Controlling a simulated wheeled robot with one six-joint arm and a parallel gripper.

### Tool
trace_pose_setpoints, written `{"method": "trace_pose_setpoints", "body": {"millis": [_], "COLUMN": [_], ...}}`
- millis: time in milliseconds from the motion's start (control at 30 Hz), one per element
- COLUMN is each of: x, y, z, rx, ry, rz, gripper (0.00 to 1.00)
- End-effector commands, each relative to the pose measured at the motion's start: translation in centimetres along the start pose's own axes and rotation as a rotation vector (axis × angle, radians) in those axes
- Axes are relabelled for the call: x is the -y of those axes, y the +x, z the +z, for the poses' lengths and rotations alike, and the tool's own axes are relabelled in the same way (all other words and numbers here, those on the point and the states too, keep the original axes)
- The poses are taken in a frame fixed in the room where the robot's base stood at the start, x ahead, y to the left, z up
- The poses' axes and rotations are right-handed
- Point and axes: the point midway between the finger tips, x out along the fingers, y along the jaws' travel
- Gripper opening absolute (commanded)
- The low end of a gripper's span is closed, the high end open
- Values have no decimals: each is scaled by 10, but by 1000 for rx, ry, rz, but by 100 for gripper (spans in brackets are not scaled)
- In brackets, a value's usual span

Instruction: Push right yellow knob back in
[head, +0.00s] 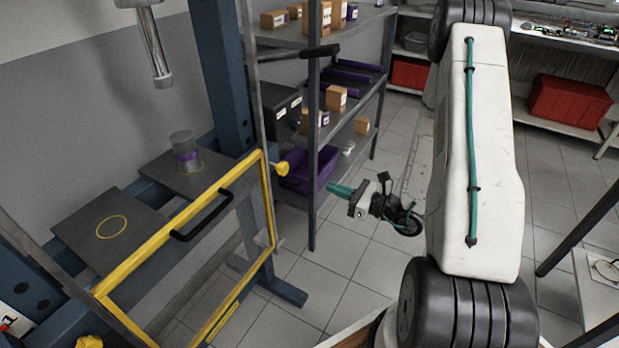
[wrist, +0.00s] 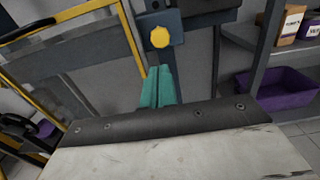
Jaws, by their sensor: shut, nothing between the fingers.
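The right yellow knob (head: 282,168) sticks out at the upper right corner of the yellow-framed press guard. In the wrist view the same knob (wrist: 160,37) shows face-on, just beyond and above the fingertips. My gripper (head: 330,189) has teal fingers, shut together and empty. In the head view it is to the right of the knob and a little lower, with a visible gap between them. In the wrist view the closed fingers (wrist: 158,75) point toward the knob; contact is not seen.
The guard (head: 180,220) has a black handle (head: 203,217). Another yellow knob (head: 89,341) is at the bottom left. A cylinder with a purple band (head: 184,155) stands on a dark plate (head: 205,178). Shelves with boxes and a purple bin (head: 309,170) stand behind. The floor beneath my gripper is clear.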

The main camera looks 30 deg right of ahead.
Motion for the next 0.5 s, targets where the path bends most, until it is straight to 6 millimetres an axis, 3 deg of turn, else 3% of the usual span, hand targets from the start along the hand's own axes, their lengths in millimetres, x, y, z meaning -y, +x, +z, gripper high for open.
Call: {"method": "trace_pose_setpoints", "body": {"millis": [167, 500], "x": [-1, 0], "y": [25, 97], "z": [0, 0], "rx": [1, 0], "ry": [0, -2], "rz": [5, 4], "gripper": [0, 0]}}
